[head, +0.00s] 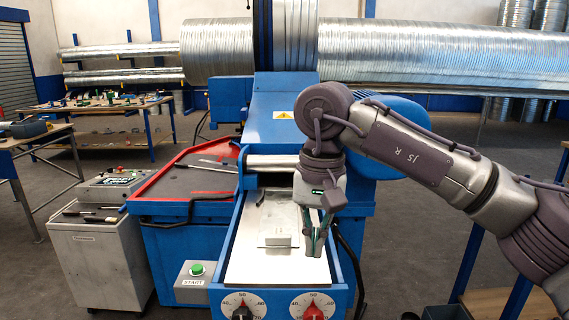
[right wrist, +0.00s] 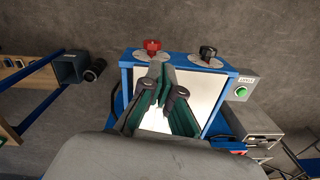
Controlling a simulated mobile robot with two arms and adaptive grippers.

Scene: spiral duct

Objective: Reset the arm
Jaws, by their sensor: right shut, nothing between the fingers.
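My right arm comes in from the right in the head view. Its gripper (head: 316,246) points down over the right part of the blue-framed white tray (head: 250,268) at the front of the blue machine. The fingers are shut and empty. In the right wrist view the gripper (right wrist: 164,72) shows from above, with the white surface, a red dial (right wrist: 152,46) and a black dial (right wrist: 207,53) beyond it. A pale grey block (head: 278,236) stands on the tray just left of the fingers, seemingly apart from them. My left arm and gripper are not in view.
Two dials, black (head: 238,307) and red (head: 314,307), sit on the machine's front. A green START button (head: 197,269) stands to their left. A red-edged tray (head: 180,177) and a grey cabinet (head: 98,258) are further left. Large silver ducts (head: 440,55) span the back.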

